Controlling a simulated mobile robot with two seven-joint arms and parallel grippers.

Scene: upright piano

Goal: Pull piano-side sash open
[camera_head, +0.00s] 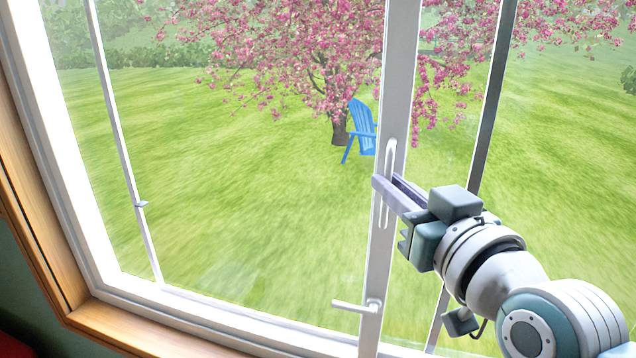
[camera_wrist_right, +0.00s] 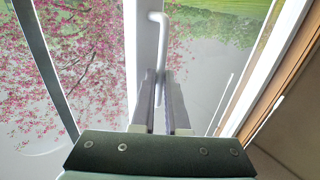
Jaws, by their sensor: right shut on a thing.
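The window sash has a white vertical stile (camera_head: 399,60) that runs down the middle of the head view. A long white pull handle (camera_head: 390,150) is on this stile, and its bent end also shows in the right wrist view (camera_wrist_right: 158,38). My right gripper (camera_head: 388,189) comes in from the lower right and is shut on the pull handle, with its fingers (camera_wrist_right: 160,85) on either side of the bar. The fingers hide part of the handle. A white lever (camera_head: 352,306) sits low on the stile, pointing left. My left gripper is not in view.
The white window frame (camera_head: 62,170) has wooden trim (camera_head: 45,235) at left and below. A thin vertical bar (camera_head: 122,140) stands at left and a dark one (camera_head: 490,110) at right. A blue chair (camera_head: 362,125) and a blossoming tree (camera_head: 310,50) are outside on grass.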

